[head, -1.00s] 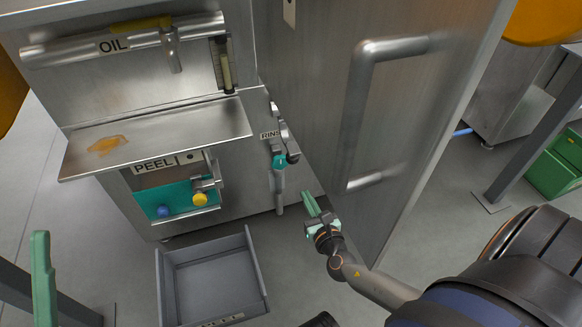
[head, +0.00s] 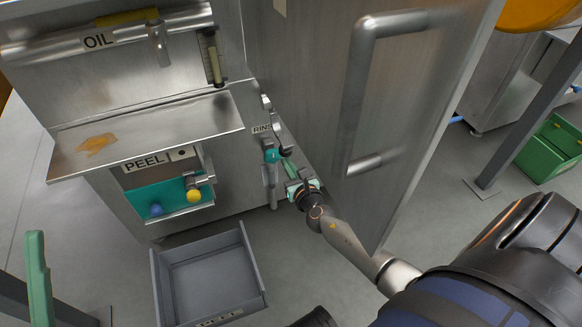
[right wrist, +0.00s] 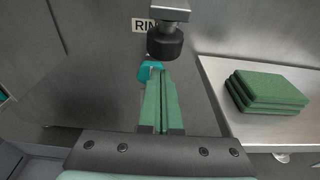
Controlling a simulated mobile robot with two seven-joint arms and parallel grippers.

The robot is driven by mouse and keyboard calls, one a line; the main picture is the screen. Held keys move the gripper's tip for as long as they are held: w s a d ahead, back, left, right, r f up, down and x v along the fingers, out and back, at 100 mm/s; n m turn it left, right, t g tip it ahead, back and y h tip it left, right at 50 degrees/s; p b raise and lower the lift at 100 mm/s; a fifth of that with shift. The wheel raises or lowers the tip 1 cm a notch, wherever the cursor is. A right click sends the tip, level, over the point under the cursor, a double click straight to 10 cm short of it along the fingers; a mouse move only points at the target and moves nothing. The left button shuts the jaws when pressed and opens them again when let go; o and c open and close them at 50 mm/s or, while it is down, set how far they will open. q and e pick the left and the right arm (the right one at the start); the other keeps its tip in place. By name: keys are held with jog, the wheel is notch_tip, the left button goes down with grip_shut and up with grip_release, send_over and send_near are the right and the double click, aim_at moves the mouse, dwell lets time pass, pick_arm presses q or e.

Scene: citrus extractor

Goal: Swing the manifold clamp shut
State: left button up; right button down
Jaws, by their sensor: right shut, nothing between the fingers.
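By the RINSE label (head: 262,128), a metal fitting (head: 272,125) with a dark-ended arm stands beside a teal piece (head: 271,155) on a vertical pipe. It looks like the manifold clamp, but I cannot tell its exact position. In the right wrist view, a metal part with a black round end (right wrist: 165,42) hangs just beyond my fingertips, with the teal piece (right wrist: 148,72) behind them. My right gripper (head: 288,167) is shut and empty, close to the fitting; contact is unclear.
A tall metal door panel with a bar handle (head: 355,95) stands right of my right gripper. A grey open drawer (head: 160,285) is below. A metal shelf (head: 200,128) juts out at left. Green pads (right wrist: 265,92) lie on a metal surface in the right wrist view.

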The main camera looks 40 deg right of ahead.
pick_arm(q)
jog(key=shift+s+a+r+p, duration=0.15)
jog(key=shift+r+p, duration=0.15)
jog(key=shift+r, duration=0.6)
pick_arm(e)
jog(key=shift+s+r, duration=0.15)
jog(key=shift+r, duration=0.65)
pick_arm(q)
jog(key=shift+f, duration=0.1)
